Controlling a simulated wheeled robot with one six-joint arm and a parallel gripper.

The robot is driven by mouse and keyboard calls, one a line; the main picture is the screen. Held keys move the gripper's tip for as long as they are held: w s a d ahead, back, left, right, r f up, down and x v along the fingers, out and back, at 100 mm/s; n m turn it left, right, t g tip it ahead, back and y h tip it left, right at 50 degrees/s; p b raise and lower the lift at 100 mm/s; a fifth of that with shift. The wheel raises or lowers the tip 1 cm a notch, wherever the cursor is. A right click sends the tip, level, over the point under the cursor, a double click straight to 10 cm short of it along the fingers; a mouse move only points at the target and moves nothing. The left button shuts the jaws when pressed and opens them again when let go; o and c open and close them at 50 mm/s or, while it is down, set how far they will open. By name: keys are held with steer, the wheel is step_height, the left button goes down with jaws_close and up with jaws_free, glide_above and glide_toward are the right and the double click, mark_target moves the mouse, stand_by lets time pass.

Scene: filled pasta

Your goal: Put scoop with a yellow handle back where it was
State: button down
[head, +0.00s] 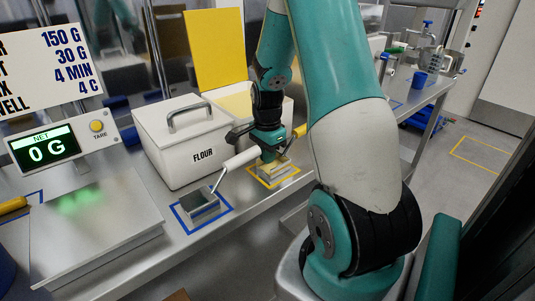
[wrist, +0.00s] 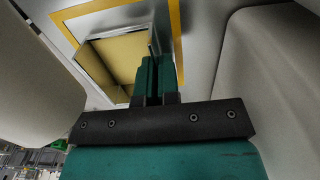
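The scoop with a yellow handle (head: 272,168) is a small metal box scoop at the yellow-outlined square (head: 290,180) on the bench. Its yellow handle (head: 299,131) sticks up to the right behind my gripper. In the wrist view the scoop (wrist: 112,62) shows a yellowish inside, slightly turned against the yellow outline (wrist: 90,8). My gripper (head: 268,156) points down at the scoop. Its fingers (wrist: 154,75) are close together at the scoop's edge, with a thin grey part between them. Whether the scoop rests fully on the bench is hard to tell.
A scoop with a white handle (head: 199,207) stands in a blue-outlined square to the left. A white FLOUR bin (head: 180,140) and an open bin with a yellow lid (head: 215,48) stand behind. A scale (head: 95,225) reading 0 G is at left.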

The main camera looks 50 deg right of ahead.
steer(key=shift+f, duration=0.15)
steer(key=c, duration=1.4)
jaws_free()
steer(key=shift+o, duration=0.2)
